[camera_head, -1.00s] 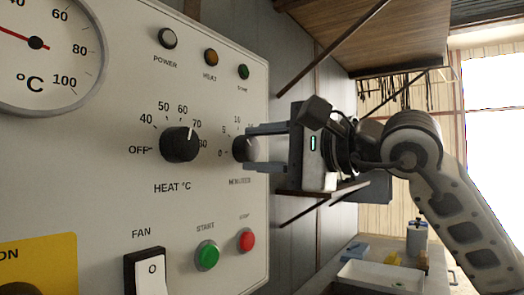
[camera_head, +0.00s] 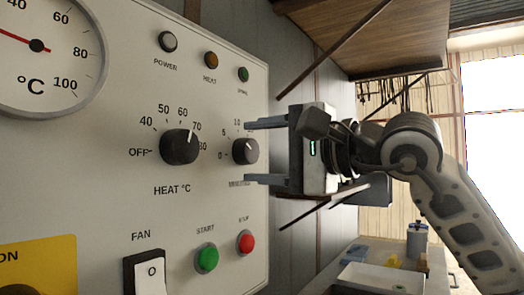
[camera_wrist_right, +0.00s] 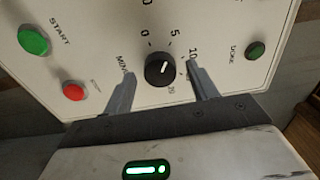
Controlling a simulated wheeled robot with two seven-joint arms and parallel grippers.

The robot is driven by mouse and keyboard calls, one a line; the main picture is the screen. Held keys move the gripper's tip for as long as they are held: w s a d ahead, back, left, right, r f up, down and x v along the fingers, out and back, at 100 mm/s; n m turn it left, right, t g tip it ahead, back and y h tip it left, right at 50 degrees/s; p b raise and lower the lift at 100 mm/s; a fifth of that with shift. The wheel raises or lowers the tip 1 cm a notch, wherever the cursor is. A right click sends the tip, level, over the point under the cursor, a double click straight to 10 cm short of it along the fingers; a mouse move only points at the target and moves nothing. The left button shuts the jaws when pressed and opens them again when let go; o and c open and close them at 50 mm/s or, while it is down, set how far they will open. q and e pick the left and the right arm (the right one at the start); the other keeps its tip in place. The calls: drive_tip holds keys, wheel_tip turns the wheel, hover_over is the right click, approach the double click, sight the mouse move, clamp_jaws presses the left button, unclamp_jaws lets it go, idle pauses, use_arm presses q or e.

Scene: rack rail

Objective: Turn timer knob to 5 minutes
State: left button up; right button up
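The timer knob (camera_head: 245,151) is a small black dial marked MINUTES on the white panel, with 0, 5 and 10 readable around it. It also shows in the right wrist view (camera_wrist_right: 160,69), where its white mark points up and right, roughly between 5 and 10; I cannot read its exact setting. My right gripper (camera_head: 266,151) is open, its grey fingers spread on either side of the knob, apart from it. Its fingers also flank the knob in the right wrist view (camera_wrist_right: 162,84). My left gripper is not in view.
The panel also holds the heat knob (camera_head: 180,146), green start button (camera_head: 207,257), red stop button (camera_head: 245,242), fan switch (camera_head: 150,275), indicator lamps (camera_head: 211,60) and a temperature gauge (camera_head: 38,45). A wooden shelf (camera_head: 365,35) stands out at upper right, and a white tray (camera_head: 380,279) lies below right.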

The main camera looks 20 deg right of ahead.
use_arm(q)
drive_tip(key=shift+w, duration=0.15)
use_arm(e)
drive_tip(key=shift+s+d, duration=0.1)
drive_tip(key=shift+s+d, duration=0.2)
use_arm(q)
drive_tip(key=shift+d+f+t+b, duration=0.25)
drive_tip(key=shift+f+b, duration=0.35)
drive_tip(key=shift+b, duration=1.2)
use_arm(e)
drive_tip(key=v, duration=1.5)
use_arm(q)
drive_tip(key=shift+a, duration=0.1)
